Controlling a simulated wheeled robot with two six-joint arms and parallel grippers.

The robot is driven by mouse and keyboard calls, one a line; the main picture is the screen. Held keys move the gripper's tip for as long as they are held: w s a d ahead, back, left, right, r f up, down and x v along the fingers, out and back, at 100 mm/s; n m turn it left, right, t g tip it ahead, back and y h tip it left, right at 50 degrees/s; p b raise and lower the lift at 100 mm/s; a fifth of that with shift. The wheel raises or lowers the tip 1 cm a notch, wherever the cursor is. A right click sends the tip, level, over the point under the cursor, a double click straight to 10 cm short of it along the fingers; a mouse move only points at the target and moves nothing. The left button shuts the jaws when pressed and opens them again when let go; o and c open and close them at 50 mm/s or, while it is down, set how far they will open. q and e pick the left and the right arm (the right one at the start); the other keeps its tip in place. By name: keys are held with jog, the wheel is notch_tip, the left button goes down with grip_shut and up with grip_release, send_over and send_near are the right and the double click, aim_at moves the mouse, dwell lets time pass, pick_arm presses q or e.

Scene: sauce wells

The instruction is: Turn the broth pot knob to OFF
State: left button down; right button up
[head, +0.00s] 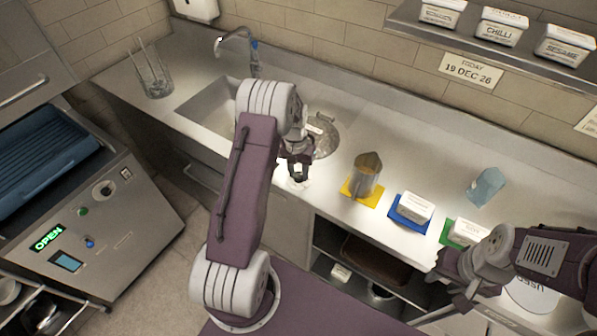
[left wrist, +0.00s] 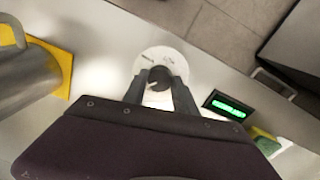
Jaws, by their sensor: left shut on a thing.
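The broth pot knob (left wrist: 158,79) is a small dark knob on a round white dial plate (left wrist: 178,58) with markings too small to read. My left gripper (left wrist: 158,90) is shut on the knob from both sides. In the head view my left gripper (head: 297,172) reaches down to the counter's front edge and hides the knob; part of the white plate (head: 292,186) shows below it. The round metal pot lid (head: 326,138) sits in the counter just behind. My right gripper (head: 455,288) is empty and looks open at lower right, away from the knob.
A metal jug (head: 367,174) stands on a yellow mat (head: 349,194) right of the knob. White tubs on blue (head: 400,217) and green mats follow. A green-lit display (left wrist: 228,105) lies beside the dial. The sink (head: 205,105) is to the left.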

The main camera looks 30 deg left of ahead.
aim_at(297, 175)
pick_arm(q)
jog(key=n, duration=0.4)
jog(key=shift+w+r, duration=0.15)
jog(key=shift+r, duration=0.1)
jog(key=shift+n+t+p, duration=0.3)
jog(key=shift+n+p, duration=0.15)
jog(key=shift+n, duration=2.05)
jog(key=c, duration=1)
grip_release()
jog(key=shift+f, duration=0.1)
notch_tip(297, 175, up, 9)
jog(key=b, duration=0.1)
jog(key=shift+s+a, duration=0.15)
jog(key=shift+s, duration=0.15)
